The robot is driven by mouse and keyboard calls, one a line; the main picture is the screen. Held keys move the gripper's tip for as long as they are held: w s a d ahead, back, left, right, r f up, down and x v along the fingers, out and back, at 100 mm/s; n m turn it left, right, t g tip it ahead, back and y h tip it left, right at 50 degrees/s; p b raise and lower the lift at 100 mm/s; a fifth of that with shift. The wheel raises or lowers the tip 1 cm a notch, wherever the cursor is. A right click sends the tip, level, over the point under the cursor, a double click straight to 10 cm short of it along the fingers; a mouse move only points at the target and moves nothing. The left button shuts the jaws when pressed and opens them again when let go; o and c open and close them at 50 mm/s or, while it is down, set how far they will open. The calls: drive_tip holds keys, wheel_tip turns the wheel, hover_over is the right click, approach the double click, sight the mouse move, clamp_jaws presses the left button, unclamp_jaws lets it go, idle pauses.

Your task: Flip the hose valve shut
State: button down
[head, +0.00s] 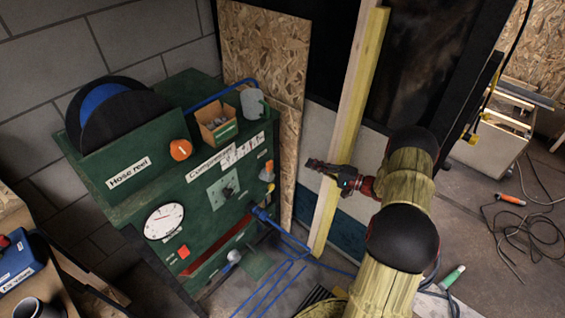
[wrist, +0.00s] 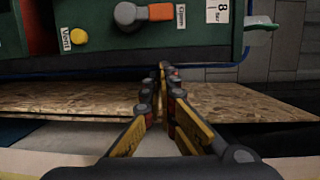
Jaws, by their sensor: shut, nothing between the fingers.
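The green compressor cabinet (head: 130,225) stands at the left in the head view. A small valve with an orange handle (head: 269,166) sits on its right side; in the wrist view its orange handle (wrist: 161,12) points sideways from a round grey hub (wrist: 127,14), beside a small label. A yellow knob (wrist: 79,36) is next to a "Vent" label. My gripper (head: 312,164) is shut and empty, to the right of the cabinet and apart from it. In the wrist view my fingertips (wrist: 164,68) are below the orange handle, not touching it.
An upright timber post (head: 345,130) stands close behind my gripper. A chipboard sheet (head: 265,50) leans behind the cabinet. Blue hose (head: 290,240) runs from the cabinet's lower right to the floor. A cardboard box (head: 216,122) and a grey container (head: 252,102) stand on the cabinet.

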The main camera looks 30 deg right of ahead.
sight(267, 170)
idle(0.3)
drive_tip(key=b+x, duration=0.2)
drive_tip(key=x, duration=0.8)
drive_tip(key=shift+a+f, duration=0.15)
drive_tip(key=shift+a, duration=0.2)
drive_tip(key=shift+s+a+b, duration=0.3)
drive_tip(key=shift+s+a, duration=0.05)
drive_tip(key=shift+a, duration=0.45)
drive_tip(key=shift+s+a+b, duration=0.3)
drive_tip(key=shift+s+a, duration=0.05)
drive_tip(key=shift+a, duration=0.5)
